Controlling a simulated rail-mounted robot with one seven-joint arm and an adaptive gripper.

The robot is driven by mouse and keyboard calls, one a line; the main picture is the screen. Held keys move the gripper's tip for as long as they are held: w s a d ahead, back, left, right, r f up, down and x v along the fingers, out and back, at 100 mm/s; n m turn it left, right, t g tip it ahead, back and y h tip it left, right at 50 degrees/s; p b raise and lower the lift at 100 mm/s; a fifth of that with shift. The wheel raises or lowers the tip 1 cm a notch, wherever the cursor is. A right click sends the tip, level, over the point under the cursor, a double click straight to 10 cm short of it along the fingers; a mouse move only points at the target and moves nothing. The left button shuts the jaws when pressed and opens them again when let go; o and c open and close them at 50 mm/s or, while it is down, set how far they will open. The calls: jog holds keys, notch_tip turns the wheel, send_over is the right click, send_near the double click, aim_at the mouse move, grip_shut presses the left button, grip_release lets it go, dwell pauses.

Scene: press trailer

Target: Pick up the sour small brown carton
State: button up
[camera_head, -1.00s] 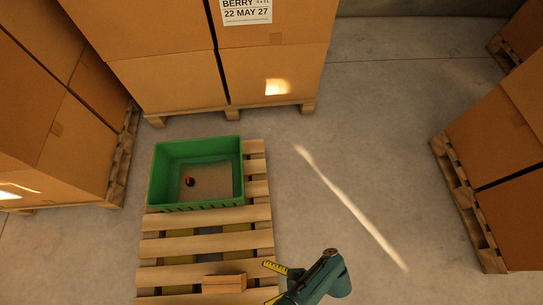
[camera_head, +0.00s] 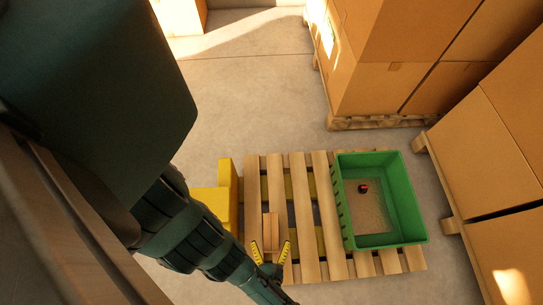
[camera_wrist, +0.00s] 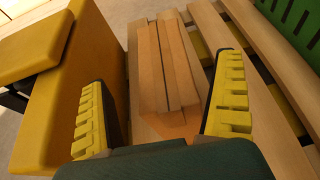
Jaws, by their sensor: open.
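The small brown carton (camera_head: 270,231) lies on the slats of a wooden pallet (camera_head: 300,190), near the pallet's left end in the head view. In the wrist view the carton (camera_wrist: 168,70) shows ahead of and between my fingers, its long side pointing away. No label can be read on it. My gripper (camera_head: 271,251) is open and empty, with yellow ridged fingertips at the carton's near end. In the wrist view my gripper (camera_wrist: 160,105) has one finger to each side of the carton's line. I cannot tell exactly how high the fingers are above it.
A green crate (camera_head: 409,185) stands on the pallet's right end with a small dark-red object (camera_head: 363,188) inside. A yellow block-shaped thing (camera_head: 213,203) stands against the pallet's left side. Stacked large cartons (camera_head: 390,85) stand behind and right. The floor (camera_head: 250,100) behind the pallet is clear.

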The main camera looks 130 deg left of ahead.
aim_at(271, 234)
jog(key=b+x, duration=0.1)
jog(key=x, duration=0.4)
jog(key=shift+a+f+b, duration=0.15)
jog(key=shift+a+b, duration=0.05)
jog(key=shift+b, duration=0.15)
jog(key=shift+w+d, duration=0.1)
jog(key=shift+w, duration=0.1)
jog(key=shift+c, duration=0.4)
jog(key=shift+s, duration=0.1)
jog(key=c, duration=1.3)
